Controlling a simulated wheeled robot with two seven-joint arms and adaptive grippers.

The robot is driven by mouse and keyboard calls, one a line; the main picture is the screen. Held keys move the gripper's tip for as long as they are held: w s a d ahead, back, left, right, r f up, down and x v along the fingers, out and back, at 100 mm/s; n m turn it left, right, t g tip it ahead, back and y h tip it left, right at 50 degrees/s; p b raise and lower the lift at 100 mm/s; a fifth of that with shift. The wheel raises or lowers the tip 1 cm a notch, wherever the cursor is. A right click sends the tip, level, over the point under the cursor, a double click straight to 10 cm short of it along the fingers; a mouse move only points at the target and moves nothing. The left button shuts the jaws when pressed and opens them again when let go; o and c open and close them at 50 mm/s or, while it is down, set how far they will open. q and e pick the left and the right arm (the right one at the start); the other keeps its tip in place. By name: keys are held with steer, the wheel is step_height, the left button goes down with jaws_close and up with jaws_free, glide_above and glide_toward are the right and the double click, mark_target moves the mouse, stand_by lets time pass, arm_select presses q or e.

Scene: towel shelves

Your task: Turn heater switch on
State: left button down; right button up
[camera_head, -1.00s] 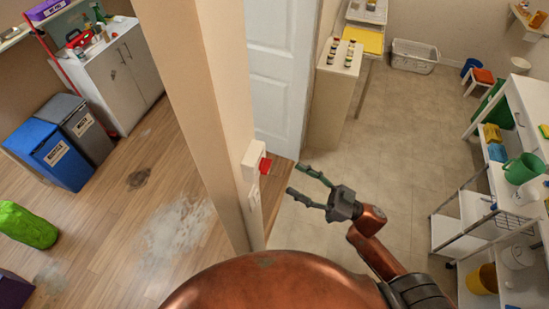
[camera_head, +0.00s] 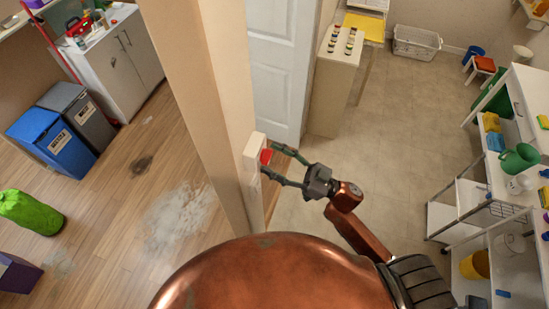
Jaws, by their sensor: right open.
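The heater switch (camera_head: 266,156) is a red piece on a white box (camera_head: 254,150), mounted on the end face of the beige wall at the picture's middle. My right gripper (camera_head: 268,162) is open at the switch, its two green fingers pointing left. One fingertip is just above and right of the red piece, the other just below it. The red piece appears between or just in front of the fingertips; I cannot tell whether they touch it. My left gripper is not in view.
The wall (camera_head: 205,100) divides a wood-floored room at left from a tiled room at right. A white door (camera_head: 285,75) stands behind the switch. A cart (camera_head: 475,205) and shelves line the right side. The tiled floor (camera_head: 400,130) between is clear.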

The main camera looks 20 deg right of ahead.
steer(key=c, duration=1.2)
steer(key=shift+o, duration=0.2)
steer(key=shift+n, duration=0.3)
steer(key=shift+w+d+n+g+h+b, duration=0.15)
steer(key=shift+n+g+b, duration=1.5)
steer(key=shift+n, duration=2)
steer(key=shift+w+n+g+h+b, duration=0.1)
steer(key=shift+n+g+h+b, duration=0.15)
steer(key=shift+n+g+b, duration=2.35)
steer(key=shift+w+d+n+g+h+b, duration=0.15)
steer(key=shift+n+b, duration=0.95)
steer(key=shift+n, duration=3.55)
steer(key=o, duration=1.2)
steer(key=shift+c, duration=0.2)
